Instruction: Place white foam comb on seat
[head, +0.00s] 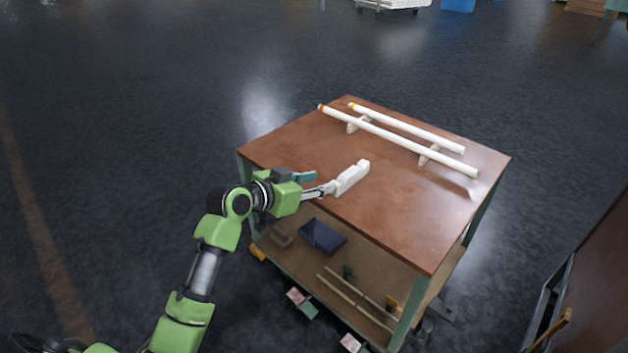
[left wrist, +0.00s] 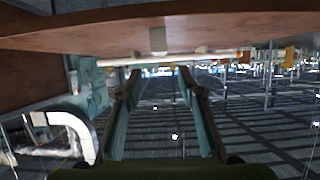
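The white foam comb (head: 352,177) is a pale block at the near left edge of the brown table top. My left gripper (head: 317,185) is just left of it, close to its near end. In the left wrist view the two fingers of my left gripper (left wrist: 159,73) stand apart with nothing clearly between them. A small pale block (left wrist: 157,40) shows beyond and above the fingertips there; I cannot tell whether it is the comb. I cannot tell whether the gripper touches the comb. I cannot pick out the seat. My right gripper is not in view.
Two long white tubes (head: 400,140) lie on pale supports (head: 430,153) at the back of the table (head: 400,210). The near middle of its top is clear. The lower shelf (head: 345,268) holds a dark blue box (head: 322,236) and thin rods.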

